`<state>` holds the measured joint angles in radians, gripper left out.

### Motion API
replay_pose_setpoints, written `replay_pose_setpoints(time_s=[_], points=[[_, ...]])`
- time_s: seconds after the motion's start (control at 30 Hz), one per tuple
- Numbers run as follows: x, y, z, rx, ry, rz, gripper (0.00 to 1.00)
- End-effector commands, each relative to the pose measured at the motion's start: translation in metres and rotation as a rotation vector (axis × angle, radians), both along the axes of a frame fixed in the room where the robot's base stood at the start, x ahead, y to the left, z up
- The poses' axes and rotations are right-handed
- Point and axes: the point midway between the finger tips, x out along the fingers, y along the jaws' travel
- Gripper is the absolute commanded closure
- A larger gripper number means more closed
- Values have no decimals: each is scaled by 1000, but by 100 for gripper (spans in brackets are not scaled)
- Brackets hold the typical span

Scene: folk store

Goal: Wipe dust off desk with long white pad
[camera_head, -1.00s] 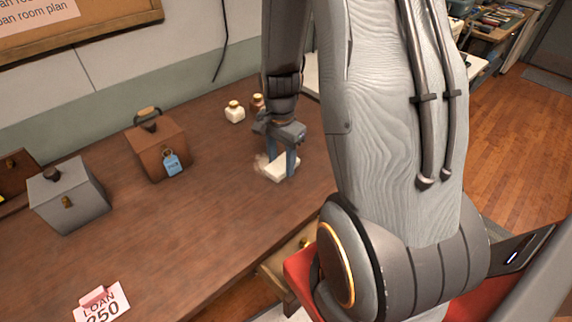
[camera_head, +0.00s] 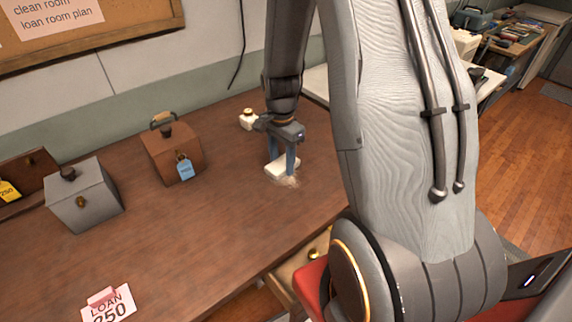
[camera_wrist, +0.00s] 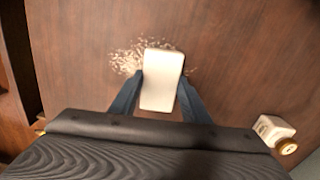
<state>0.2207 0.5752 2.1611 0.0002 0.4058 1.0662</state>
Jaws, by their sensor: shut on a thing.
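The long white pad (camera_wrist: 163,80) is between the two blue fingers of my gripper (camera_wrist: 161,98) in the wrist view. In the head view the pad (camera_head: 281,167) lies low at the desk surface below my gripper (camera_head: 282,165), which is shut on it. I cannot tell whether it touches the wood. Pale dust (camera_wrist: 126,59) is scattered on the desk left of the pad in the wrist view, with a little to its right. In the head view dust (camera_head: 291,182) shows at the pad's near edge. The brown wooden desk (camera_head: 190,225) spreads under it.
A small white jar (camera_head: 248,121) stands behind my gripper; it also shows in the wrist view (camera_wrist: 270,129). A brown box (camera_head: 165,155) with a blue tag and a grey box (camera_head: 85,197) stand left. Mid-desk is clear.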

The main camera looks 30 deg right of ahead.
Motion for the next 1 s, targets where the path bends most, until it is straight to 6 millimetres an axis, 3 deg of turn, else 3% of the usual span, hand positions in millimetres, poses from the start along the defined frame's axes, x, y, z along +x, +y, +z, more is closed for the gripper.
replay_pose_setpoints(time_s=[0.8, 1.0], points=[[49, 9, -3, 0, 0, 0, 82], [51, 10, 0, 1, -2, 0, 82]])
